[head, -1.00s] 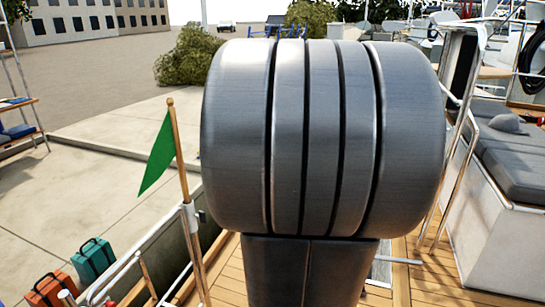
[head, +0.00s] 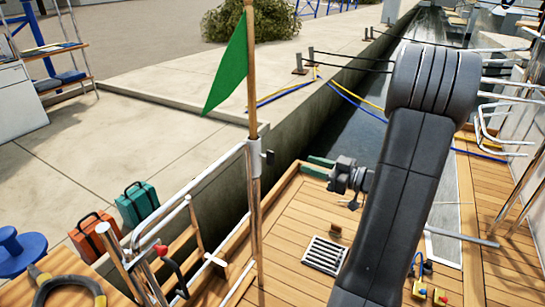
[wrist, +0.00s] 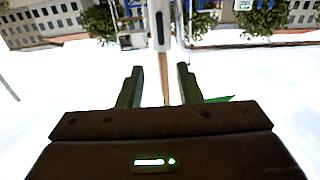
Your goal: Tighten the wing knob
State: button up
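A green flag (head: 232,65) hangs on a wooden staff (head: 251,100), which stands upright in a white holder (head: 255,165) on the rail. A small dark piece (head: 270,157) on the holder's right side looks like the wing knob; its wings are too small to make out. My gripper (head: 317,167) is to the right of the holder, apart from it, with its green fingers pointing left towards it. In the wrist view, the picture is upside down. My gripper (wrist: 159,85) is open and empty there, and the holder (wrist: 158,8) with a dark part (wrist: 160,30) shows beyond the fingers.
A metal rail (head: 200,190) runs beside the holder. A floor grate (head: 325,253) lies in the wooden deck (head: 290,225). Teal (head: 137,203) and orange (head: 95,235) cases stand on the quay. A workbench (head: 25,292) is at lower left.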

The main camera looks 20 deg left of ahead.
aim_at(274, 154)
jog(key=a, duration=0.9)
jog(key=w+a, duration=0.1)
jog(key=a, duration=0.3)
jog(key=shift+a+b, duration=0.2)
jog(key=shift+b, duration=0.2)
jog(key=shift+c, duration=0.4)
grip_shut()
